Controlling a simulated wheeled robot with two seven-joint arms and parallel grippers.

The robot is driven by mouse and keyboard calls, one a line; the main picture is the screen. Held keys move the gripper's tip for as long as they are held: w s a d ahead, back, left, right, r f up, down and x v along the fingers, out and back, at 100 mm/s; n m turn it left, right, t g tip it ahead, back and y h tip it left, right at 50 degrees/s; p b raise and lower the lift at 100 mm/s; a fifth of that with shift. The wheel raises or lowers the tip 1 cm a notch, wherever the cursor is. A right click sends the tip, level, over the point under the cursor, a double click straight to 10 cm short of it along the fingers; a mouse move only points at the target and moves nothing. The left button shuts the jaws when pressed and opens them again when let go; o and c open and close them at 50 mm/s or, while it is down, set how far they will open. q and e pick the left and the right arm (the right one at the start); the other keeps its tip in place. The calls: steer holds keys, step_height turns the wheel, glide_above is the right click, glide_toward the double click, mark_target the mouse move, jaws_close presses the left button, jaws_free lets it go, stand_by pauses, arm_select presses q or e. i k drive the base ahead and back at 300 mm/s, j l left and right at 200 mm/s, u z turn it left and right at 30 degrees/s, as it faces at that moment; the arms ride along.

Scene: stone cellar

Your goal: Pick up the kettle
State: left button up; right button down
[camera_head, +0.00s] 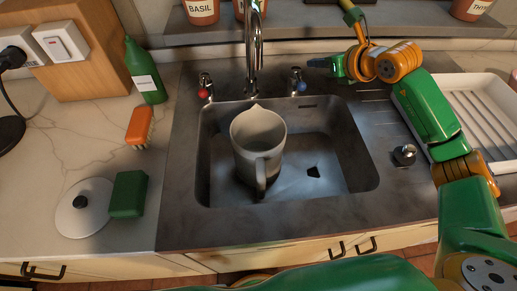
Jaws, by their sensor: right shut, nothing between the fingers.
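The kettle (258,140) is a pale grey, lidless jug standing upright in the sink basin, under the tap. Its spout points to the back and its handle faces me. A white round lid (84,211) with a black knob lies on the counter at the left. My right gripper (314,63) is shut and empty behind the basin, just above and right of the blue-marked tap knob (298,80). It is apart from the kettle, behind and to its right. I cannot tell whether it touches the knob. My left gripper is out of view.
The metal tap (254,50) rises behind the kettle. A red-marked knob (205,86) stands left of it. A green sponge (128,194), an orange brush (139,126) and a green bottle (144,72) are on the left counter. A white drying rack (466,85) is at the right.

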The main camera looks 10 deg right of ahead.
mark_target(257, 135)
steer(key=k+l, duration=0.2)
steer(key=k, duration=0.3)
steer(key=k+l, duration=0.25)
steer(key=k, duration=0.2)
steer(key=k+l, duration=0.2)
steer(key=k, duration=0.3)
